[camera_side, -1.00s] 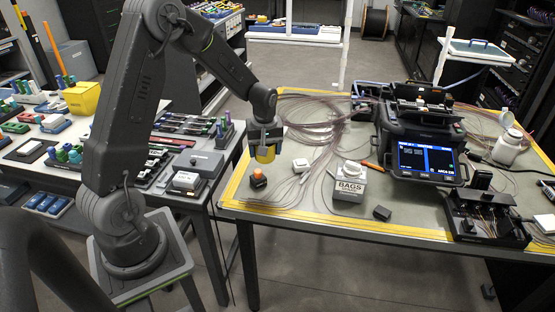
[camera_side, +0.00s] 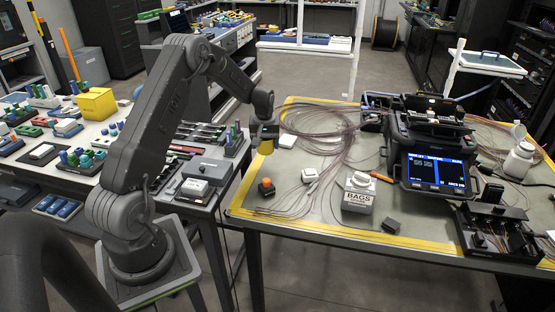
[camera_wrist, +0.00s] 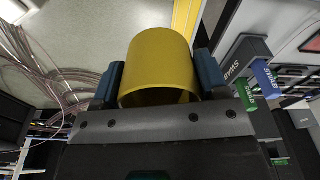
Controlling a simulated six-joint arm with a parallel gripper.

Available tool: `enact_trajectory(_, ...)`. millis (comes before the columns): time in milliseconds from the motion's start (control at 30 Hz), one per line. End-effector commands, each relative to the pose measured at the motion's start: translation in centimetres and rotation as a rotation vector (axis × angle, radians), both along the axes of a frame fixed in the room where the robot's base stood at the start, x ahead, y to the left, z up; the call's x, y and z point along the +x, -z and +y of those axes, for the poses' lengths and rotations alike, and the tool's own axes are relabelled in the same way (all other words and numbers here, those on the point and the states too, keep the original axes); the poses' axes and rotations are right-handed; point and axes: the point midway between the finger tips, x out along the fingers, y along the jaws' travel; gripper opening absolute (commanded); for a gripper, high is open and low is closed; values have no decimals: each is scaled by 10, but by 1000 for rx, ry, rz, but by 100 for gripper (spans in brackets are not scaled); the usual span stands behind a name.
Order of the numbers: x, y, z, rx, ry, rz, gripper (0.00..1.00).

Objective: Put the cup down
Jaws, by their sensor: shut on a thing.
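The yellow cup (camera_wrist: 160,62) is between the two blue-grey fingers of my gripper (camera_wrist: 160,80) in the wrist view, its rounded open rim towards the wrist camera. In the side view the cup (camera_side: 266,147) shows small below my gripper (camera_side: 265,131), by the left edge of the splicing table (camera_side: 335,220). My gripper is shut on the cup. Whether the cup's bottom touches anything is hard to tell from these views.
The splicer (camera_side: 430,150) stands further right. A side bench (camera_side: 95,165) with swabs and a yellow bin (camera_side: 97,104) is at left.

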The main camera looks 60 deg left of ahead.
Motion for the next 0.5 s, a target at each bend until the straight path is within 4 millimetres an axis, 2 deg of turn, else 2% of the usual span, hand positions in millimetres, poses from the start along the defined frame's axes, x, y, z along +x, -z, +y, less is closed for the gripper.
enact_trajectory(33,10,7,-6,0,3,0,40)
enact_trajectory(200,31,21,-18,1,2,0,40)
enact_trajectory(367,36,27,-21,1,-1,0,40)
enact_trajectory(500,35,42,-21,0,-1,2,40)
